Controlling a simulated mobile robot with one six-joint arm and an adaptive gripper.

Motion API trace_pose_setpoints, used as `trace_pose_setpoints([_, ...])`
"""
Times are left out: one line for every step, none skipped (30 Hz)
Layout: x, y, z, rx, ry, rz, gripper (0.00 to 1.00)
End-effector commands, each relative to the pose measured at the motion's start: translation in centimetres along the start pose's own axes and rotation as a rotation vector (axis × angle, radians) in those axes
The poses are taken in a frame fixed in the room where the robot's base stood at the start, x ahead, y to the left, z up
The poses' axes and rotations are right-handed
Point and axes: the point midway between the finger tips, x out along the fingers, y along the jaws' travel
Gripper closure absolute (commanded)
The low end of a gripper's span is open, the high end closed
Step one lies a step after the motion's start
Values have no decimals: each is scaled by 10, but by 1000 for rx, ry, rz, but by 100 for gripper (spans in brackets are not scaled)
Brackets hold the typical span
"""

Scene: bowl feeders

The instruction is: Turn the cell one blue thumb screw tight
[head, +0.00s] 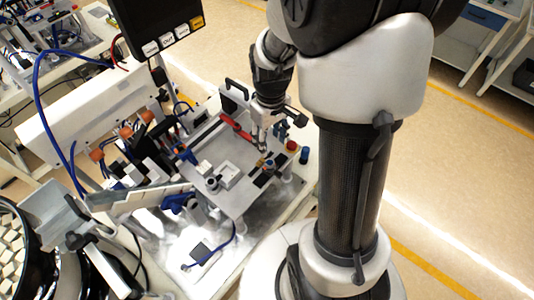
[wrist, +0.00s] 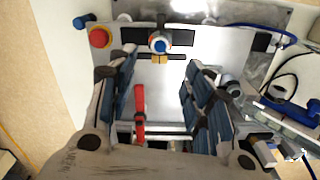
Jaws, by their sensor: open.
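In the head view my gripper (head: 262,142) is over the plate near the screw.
A red-handled clamp (wrist: 139,112) shows between the fingers; its handle also shows in the head view (head: 236,128). A red button (head: 291,145) and a blue knob (head: 304,155) stand right of the plate. A white block (head: 230,174) sits on the plate (head: 215,150).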

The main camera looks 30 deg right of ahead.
Motion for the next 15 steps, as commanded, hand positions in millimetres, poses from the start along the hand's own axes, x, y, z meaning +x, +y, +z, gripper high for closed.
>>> trace_pose_setpoints([14, -1, 1, 0, -6, -3, 54])
trace_pose_setpoints([20, -1, 1, 0, -4, -2, 54])
trace_pose_setpoints([29, -1, 1, 0, -5, -2, 54])
trace_pose_setpoints([36, -1, 1, 0, -5, -2, 54])
trace_pose_setpoints([42, -1, 1, 0, -4, -2, 54])
trace_pose_setpoints([50, -1, 2, 0, -5, -2, 54])
trace_pose_setpoints([57, -1, 1, 0, -4, -2, 54])
trace_pose_setpoints([62, -1, 1, 0, -5, -2, 54])
trace_pose_setpoints([70, -1, 1, 0, -4, -2, 54])
trace_pose_setpoints([75, -1, 1, 0, -4, -2, 54])
trace_pose_setpoints([79, -1, 1, 0, -3, -1, 54])
trace_pose_setpoints([85, 0, 1, 0, -3, -1, 54])
trace_pose_setpoints([88, 0, 0, 0, -2, -1, 54])
trace_pose_setpoints([91, 0, 0, 0, -1, -1, 54])
trace_pose_setpoints([95, 0, 0, 0, -2, -1, 54])
